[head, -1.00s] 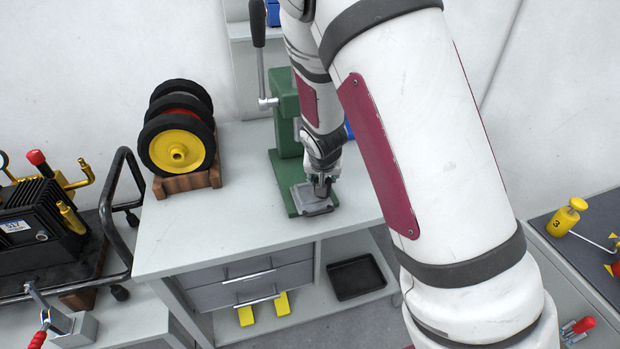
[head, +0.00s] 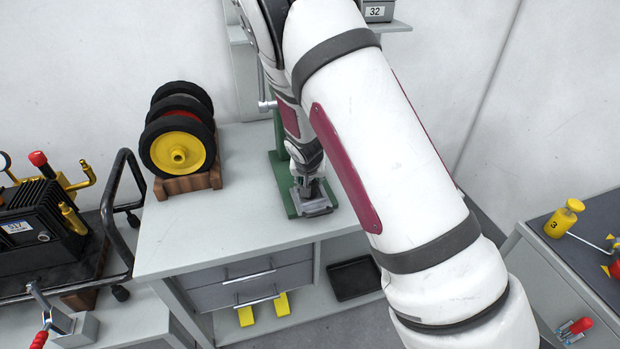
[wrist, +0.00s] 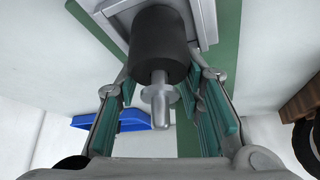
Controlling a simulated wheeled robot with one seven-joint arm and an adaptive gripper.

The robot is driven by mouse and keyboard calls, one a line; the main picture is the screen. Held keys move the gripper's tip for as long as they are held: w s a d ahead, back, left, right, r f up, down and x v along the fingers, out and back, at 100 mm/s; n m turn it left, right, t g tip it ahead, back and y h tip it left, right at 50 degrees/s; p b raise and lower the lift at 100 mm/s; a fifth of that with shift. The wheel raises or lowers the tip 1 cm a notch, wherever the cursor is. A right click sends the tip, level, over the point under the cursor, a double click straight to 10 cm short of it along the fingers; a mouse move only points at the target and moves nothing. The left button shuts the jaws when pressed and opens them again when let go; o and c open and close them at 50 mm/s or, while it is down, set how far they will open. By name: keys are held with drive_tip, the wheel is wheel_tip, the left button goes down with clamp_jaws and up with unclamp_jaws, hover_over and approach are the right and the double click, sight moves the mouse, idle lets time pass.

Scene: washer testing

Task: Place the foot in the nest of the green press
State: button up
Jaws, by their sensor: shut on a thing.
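The foot (wrist: 158,45) is a black cylinder with a grey metal stud, seen between my fingers in the wrist view. My gripper (wrist: 160,72) is shut on it; it also shows in the head view (head: 309,190), small and pointing down at the press. The green press (head: 282,172) stands on the bench, its column partly hidden by my arm. Its grey nest plate (head: 318,208) lies right under my gripper and shows behind the foot in the wrist view (wrist: 205,22). I cannot tell whether the foot touches the nest.
Black wheels with a yellow hub (head: 178,152) stand in a wooden rack left of the press. A blue bin (wrist: 140,121) is near the press. The bench top (head: 225,222) is clear in front. A black tray (head: 354,278) lies on the lower shelf.

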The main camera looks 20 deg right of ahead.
drive_tip(key=shift+f, duration=0.15)
drive_tip(key=o, duration=1.2)
drive_tip(key=shift+r, duration=0.3)
drive_tip(key=s+r+y, duration=0.1)
drive_tip(key=s+r, duration=0.5)
drive_tip(key=r, duration=0.4)
drive_tip(key=s+r, duration=0.7)
drive_tip(key=r, duration=0.3)
drive_tip(key=s+r+n, duration=0.1)
drive_tip(key=s+r, duration=0.3)
drive_tip(key=s, duration=0.4)
drive_tip(key=s+r+n, duration=0.2)
drive_tip(key=s+r, duration=0.2)
drive_tip(key=s, duration=0.3)
drive_tip(key=s+r+n+y, duration=0.1)
drive_tip(key=s+r, duration=0.3)
drive_tip(key=s, duration=0.4)
drive_tip(key=shift+s+a+n, duration=0.3)
